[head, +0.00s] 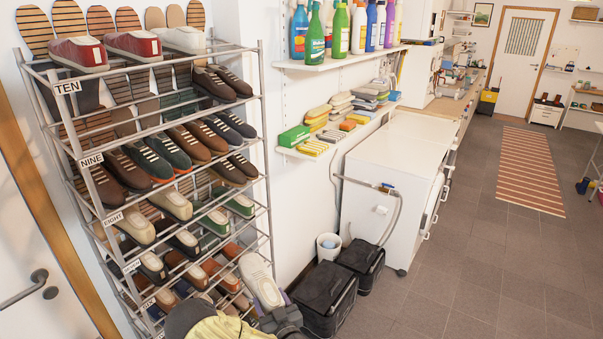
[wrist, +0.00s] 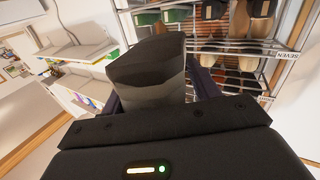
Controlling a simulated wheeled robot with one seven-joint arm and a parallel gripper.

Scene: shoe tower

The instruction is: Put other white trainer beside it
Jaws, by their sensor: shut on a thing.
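A white trainer (head: 259,279) is in my gripper (head: 275,309), low in front of the shoe rack's right side in the head view. Its toe points up and its near end is between the fingers. In the wrist view the gripper (wrist: 160,88) is shut on the shoe (wrist: 148,75), which looks dark grey in shadow. A cream-white shoe (head: 184,39) sits at the right end of the rack's top shelf, beside two red shoes (head: 132,45). The held trainer appears clear of the shelves.
The metal rack (head: 263,130) has labelled tiers crowded with shoes. Black bins (head: 326,297) and a white bucket (head: 328,246) stand right of the trainer. A wall shelf (head: 340,59) of bottles juts out nearby. Tiled floor (head: 470,270) is open at right.

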